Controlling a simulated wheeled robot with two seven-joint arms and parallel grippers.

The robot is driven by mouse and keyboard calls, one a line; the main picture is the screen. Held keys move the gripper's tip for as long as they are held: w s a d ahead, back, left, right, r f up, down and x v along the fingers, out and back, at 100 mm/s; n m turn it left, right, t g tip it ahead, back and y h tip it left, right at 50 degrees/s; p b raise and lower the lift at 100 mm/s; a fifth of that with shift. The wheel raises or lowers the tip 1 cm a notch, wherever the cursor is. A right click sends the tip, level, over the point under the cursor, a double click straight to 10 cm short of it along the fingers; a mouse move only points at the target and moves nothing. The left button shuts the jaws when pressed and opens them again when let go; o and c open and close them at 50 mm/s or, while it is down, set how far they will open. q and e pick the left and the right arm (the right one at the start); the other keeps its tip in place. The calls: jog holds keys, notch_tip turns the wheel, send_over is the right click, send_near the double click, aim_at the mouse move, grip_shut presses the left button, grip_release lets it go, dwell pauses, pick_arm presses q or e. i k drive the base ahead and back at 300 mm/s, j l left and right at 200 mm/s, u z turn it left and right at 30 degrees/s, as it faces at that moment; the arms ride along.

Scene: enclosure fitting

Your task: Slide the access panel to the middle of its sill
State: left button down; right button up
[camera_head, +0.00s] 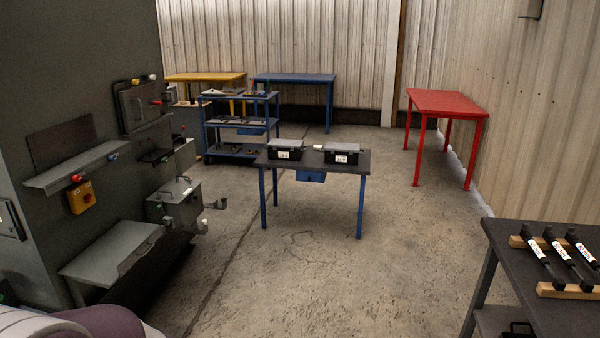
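A grey enclosure wall (35,80) fills the left side. A flat grey panel with a dark handle (136,105) stands upright against it at the upper right, above a narrow ledge (150,126). Further left, a dark rectangle (61,143) sits above a projecting grey sill (80,166); I cannot tell whether it is a panel or an opening. Another grey piece with a handle (11,220) is cut off at the left edge. Which of these is the access panel is not clear. Neither of my grippers is in view.
A yellow switch box (80,197), a grey box (172,200) and a low grey shelf (110,252) jut from the wall. A dark table (315,158) with two cases stands mid-room. A dark bench (520,265) holds several rods at right. The floor between is clear.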

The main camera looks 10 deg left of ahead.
aim_at(137, 110)
jog(key=i+u, duration=0.15)
jog(key=i, duration=0.35)
jog(key=i+u, duration=0.2)
jog(key=i, duration=0.25)
jog(key=i+l+u, duration=0.15)
jog(key=i, duration=0.35)
jog(key=i+l+u, duration=0.15)
jog(key=i, duration=0.3)
jog(key=i+l+u, duration=0.15)
jog(key=i, duration=0.3)
